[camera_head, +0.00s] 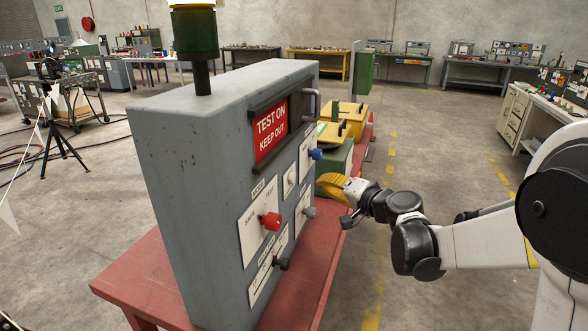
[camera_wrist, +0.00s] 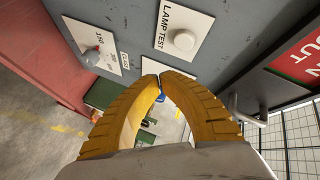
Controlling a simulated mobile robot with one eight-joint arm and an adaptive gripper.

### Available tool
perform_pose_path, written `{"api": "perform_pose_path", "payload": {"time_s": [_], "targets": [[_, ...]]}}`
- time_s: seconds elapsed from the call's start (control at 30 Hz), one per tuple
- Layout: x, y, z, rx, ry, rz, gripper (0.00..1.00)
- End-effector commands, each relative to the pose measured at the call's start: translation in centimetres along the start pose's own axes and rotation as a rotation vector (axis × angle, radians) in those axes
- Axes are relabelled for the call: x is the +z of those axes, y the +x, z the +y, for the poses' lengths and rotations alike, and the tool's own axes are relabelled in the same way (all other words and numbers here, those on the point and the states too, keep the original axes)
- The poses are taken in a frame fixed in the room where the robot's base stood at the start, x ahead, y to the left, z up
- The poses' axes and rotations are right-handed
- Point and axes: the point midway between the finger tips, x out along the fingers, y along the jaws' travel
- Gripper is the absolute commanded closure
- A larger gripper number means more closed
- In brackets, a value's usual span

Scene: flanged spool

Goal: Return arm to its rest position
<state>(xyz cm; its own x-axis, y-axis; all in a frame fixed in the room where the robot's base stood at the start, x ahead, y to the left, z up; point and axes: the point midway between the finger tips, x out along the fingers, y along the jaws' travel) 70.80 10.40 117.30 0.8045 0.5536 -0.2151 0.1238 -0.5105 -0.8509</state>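My gripper (camera_head: 328,184) is just right of the grey control cabinet (camera_head: 165,170) in the head view, at about the height of its lower labels. My arm reaches in from the right edge, bent at the wrist. In the wrist view the two ribbed yellow fingers of my gripper (camera_wrist: 158,77) bow outward and come together at the tips. Nothing is held between them. Cabinet labels and a white lamp-test button (camera_wrist: 184,39) show beyond the fingertips. The gap between gripper and cabinet is hard to judge.
The cabinet stands on a red bench (camera_head: 318,262). Its front has a red knob (camera_head: 270,221), a blue knob (camera_head: 315,154), a black knob (camera_head: 281,264) and a metal handle (camera_head: 313,105). Yellow-lidded boxes (camera_head: 350,112) stand behind.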

Motion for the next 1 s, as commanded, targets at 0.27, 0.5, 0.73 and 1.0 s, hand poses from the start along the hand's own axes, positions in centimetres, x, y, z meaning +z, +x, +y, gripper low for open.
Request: {"api": "perform_pose_path", "payload": {"time_s": [0.27, 0.5, 0.73, 1.0], "targets": [[5.1, -7.1, -1.7, 0.184, -0.180, -0.125, 1.00], [11.4, -18.0, 0.5, 0.453, -0.398, -0.257, 1.00], [15.6, -27.7, 4.9, 0.695, -0.570, -0.336, 1.00], [16.8, -32.0, 7.3, 0.814, -0.648, -0.360, 1.00]]}}
